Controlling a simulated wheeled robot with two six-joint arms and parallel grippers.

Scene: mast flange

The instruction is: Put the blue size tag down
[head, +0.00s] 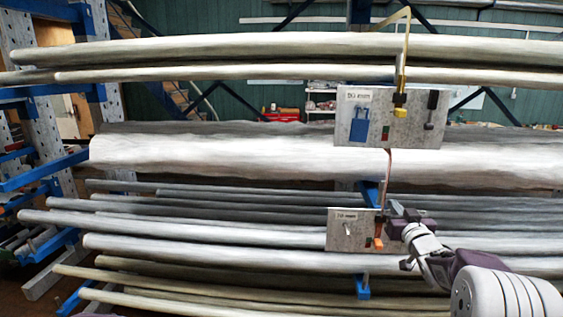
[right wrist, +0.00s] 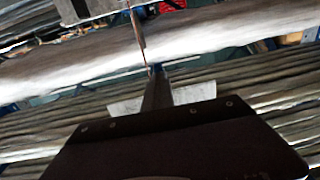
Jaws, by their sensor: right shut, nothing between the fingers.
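A blue tag-like piece (head: 358,129) shows at the left of the upper grey plate (head: 390,133), below a small pale label. A yellow piece (head: 400,103) and a black piece (head: 431,107) are on the same plate. My right gripper (head: 388,219) is at the right edge of the lower grey plate (head: 343,240), well below the blue piece. Its fingers are shut and empty; they also show in the right wrist view (right wrist: 156,74). An orange piece (head: 378,243) is on the lower plate beside the gripper. My left gripper is not in view.
Long pale pipes (head: 250,160) lie across the rack on blue arms (head: 42,172). A thin brown strip (head: 388,165) runs between the plates, close above my right gripper. A yellow bracket (head: 404,45) rises above the upper plate.

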